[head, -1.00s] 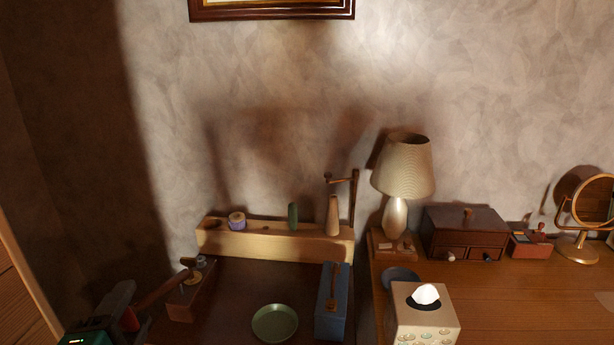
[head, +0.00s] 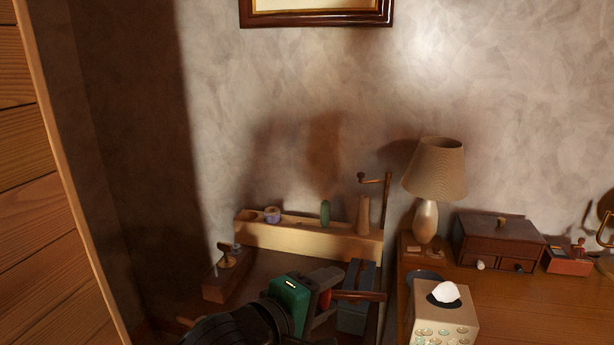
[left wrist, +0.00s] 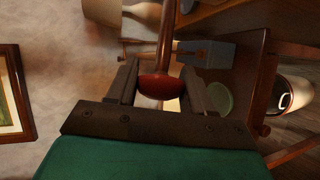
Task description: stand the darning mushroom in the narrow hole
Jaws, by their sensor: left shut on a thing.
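My left gripper (head: 322,296) is shut on the darning mushroom. The mushroom's dark red cap (left wrist: 160,86) sits between the fingers in the left wrist view. In the head view its brown stem (head: 362,295) points right, lying about level, in front of the blue box. A long pale wooden rack (head: 310,240) stands against the wall, beyond the gripper. It holds a purple spool (head: 272,214), a green upright piece (head: 325,212) and a tan cone (head: 363,214). A dark opening (head: 249,214) shows at its left end. I cannot tell which hole is the narrow one. My right gripper is out of view.
A blue box (head: 353,318) stands behind the stem. A small brown block with a brass piece (head: 222,288) is left. A green dish (left wrist: 218,97) shows in the wrist view. A lamp (head: 432,175), a tissue box (head: 444,322) and a drawer chest (head: 498,243) are right.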

